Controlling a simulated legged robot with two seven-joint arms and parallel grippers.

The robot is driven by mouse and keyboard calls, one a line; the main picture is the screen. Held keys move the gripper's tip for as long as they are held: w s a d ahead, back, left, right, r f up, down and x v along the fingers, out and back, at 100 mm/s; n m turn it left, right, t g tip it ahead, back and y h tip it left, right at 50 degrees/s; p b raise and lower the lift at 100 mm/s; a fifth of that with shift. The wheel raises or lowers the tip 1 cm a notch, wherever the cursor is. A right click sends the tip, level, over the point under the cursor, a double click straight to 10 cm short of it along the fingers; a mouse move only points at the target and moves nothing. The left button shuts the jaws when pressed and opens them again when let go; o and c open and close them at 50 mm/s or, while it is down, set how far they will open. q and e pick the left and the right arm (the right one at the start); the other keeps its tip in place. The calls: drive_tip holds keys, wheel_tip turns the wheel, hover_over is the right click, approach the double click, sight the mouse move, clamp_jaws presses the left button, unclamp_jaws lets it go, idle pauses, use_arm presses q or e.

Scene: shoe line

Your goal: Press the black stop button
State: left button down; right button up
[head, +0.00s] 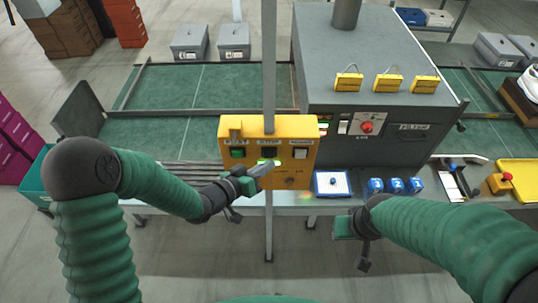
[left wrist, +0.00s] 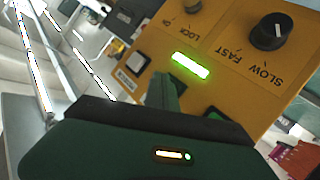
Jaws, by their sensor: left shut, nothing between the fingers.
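The yellow control box (head: 227,128) stands at the front edge of the line, with a green button (head: 237,153), the black stop button (head: 268,150) in the middle and a white button (head: 300,154). My left gripper (head: 266,168) is shut and empty, its tips just below the black button in the head view. I cannot tell whether they touch the panel. In the left wrist view the shut fingers (left wrist: 164,88) point at the yellow panel (left wrist: 225,85) and appear to hide the black button. My right gripper (head: 350,228) hangs low at the right; its jaws are unclear.
The panel also bears a lit green bar (left wrist: 190,65) and a dark speed knob (left wrist: 270,31). Right of the box are a blue-edged tray (head: 319,190) and several blue items (head: 395,186).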

use_arm(q)
drive_tip(key=shift+w+r, duration=0.1)
drive_tip(key=shift+w, duration=0.3)
drive_tip(key=shift+w, duration=0.55)
idle(0.8)
drive_tip(key=shift+s, duration=1)
drive_tip(key=s, duration=0.5)
idle(0.6)
